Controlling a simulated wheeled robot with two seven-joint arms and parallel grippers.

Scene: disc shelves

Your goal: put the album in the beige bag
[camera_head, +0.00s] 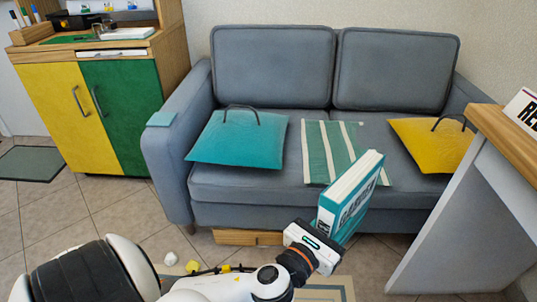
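The album (350,195) is a thick teal and white case with dark lettering on its side. It is held tilted in front of the sofa. My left gripper (318,242) is at its lower end and appears shut on it; the fingertips are largely hidden. A teal bag (237,138) with a black handle and a yellow bag (430,145) with a black handle lie on the sofa seat. Between them is a green cloth-like piece with cream stripes (328,150). I see no plainly beige bag. My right gripper is not in view.
The grey sofa (275,70) fills the middle. A yellow and green cabinet (95,105) stands at the left. A wood-topped counter (510,140) juts in at the right. Small pale and yellow lumps (192,266) lie on the tiled floor near my arm.

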